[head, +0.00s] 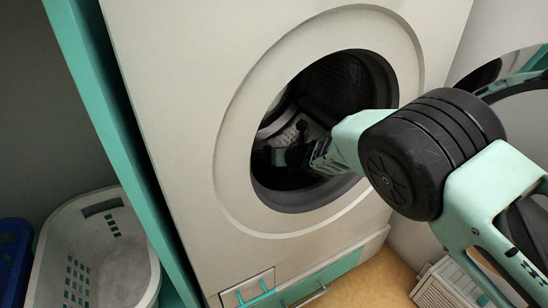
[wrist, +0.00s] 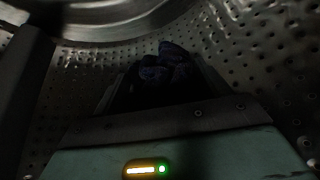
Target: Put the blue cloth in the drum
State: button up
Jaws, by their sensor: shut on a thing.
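The drum (head: 340,82) is the perforated metal hollow inside the white front-loading machine (head: 190,60). My gripper (head: 288,156) reaches through the round opening, and its fingers are inside the drum. In the wrist view the gripper (wrist: 168,85) is shut on a dark blue bunched cloth (wrist: 175,58) that shows at the fingertips. The perforated drum wall (wrist: 240,70) surrounds it there. In the head view the cloth cannot be made out in the shadow. Whether the cloth touches the drum wall is too dark to tell.
The dark rim (head: 300,199) of the opening is close below my wrist. The round door (head: 515,100) stands open at the right. A white basket (head: 100,255) stands at lower left beside a blue container (head: 14,262). A white slatted object (head: 445,285) is at lower right.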

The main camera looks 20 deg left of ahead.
jog(key=o, duration=1)
jog(key=shift+c, duration=0.2)
jog(key=shift+s+d+r, duration=0.1)
jog(key=shift+d+r, duration=0.05)
jog(key=shift+r, duration=0.05)
jog(key=p+v, duration=0.4)
jog(key=v, duration=0.7)
jog(key=shift+s+d, duration=0.2)
jog(key=shift+d, duration=0.05)
